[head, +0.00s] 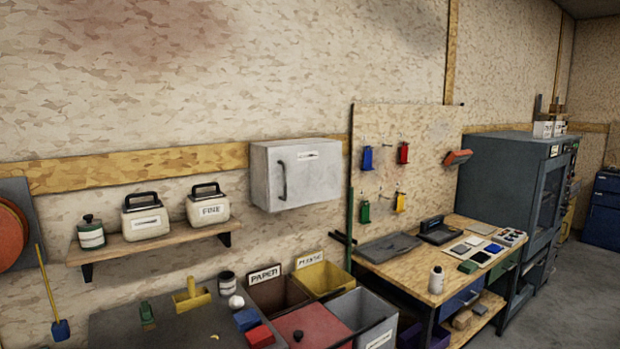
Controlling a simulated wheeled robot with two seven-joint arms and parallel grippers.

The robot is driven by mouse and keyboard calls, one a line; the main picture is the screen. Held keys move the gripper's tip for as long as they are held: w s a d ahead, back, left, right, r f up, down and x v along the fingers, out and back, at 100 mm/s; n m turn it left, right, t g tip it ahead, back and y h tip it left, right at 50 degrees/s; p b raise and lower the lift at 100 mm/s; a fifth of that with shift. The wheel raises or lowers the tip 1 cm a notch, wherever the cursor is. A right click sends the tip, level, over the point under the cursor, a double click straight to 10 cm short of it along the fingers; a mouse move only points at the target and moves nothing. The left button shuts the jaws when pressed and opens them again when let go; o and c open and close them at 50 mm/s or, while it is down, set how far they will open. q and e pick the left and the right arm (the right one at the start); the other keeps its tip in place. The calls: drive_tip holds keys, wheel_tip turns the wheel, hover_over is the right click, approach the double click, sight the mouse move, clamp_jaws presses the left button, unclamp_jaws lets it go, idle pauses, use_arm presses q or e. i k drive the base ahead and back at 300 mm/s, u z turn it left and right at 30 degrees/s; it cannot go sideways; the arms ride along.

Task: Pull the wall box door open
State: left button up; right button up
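A light grey wall box (318,180) hangs on the chipboard wall near the middle of the head view. Its front door looks shut. Neither of my grippers shows in this view, so nothing of mine is seen touching the box.
Left of the box, a wooden shelf (150,246) holds two lidded containers and a jar. Below are a dark table (180,325) and open bins (325,278). Right of it stand a pegboard (430,190) and a workbench (410,268). Bare floor (570,290) shows at the right.

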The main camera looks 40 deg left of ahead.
sight(298, 176)
drive_tip(key=u, duration=0.6)
drive_tip(key=i, duration=0.9)
drive_tip(key=u, duration=0.7)
